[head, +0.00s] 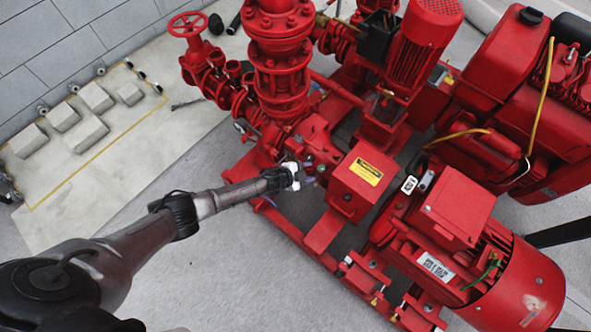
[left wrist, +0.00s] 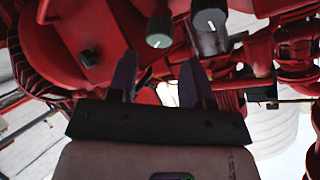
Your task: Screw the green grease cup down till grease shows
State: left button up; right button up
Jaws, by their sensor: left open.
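The green grease cup (left wrist: 159,30) shows in the left wrist view as a dark green round knob with a white mark on its end. It hangs from the red pump housing at the top of that view. My left gripper (head: 310,174) is at the pump's front side in the head view. Its jaws (left wrist: 160,66) are open in the left wrist view, with the green cup just beyond the gap between the fingertips. I see no contact with the cup. In the head view I cannot make out the cup. My right gripper is not in view.
A dark grey knob (left wrist: 209,30) with a white mark sits close to the right of the green cup. Red pipes (left wrist: 262,52) run at the right. In the head view a red box with a yellow label (head: 366,171) stands close right of my gripper.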

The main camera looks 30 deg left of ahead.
pick_arm(q)
jog(key=p+v, duration=0.2)
jog(key=v, duration=0.4)
dwell(0.5)
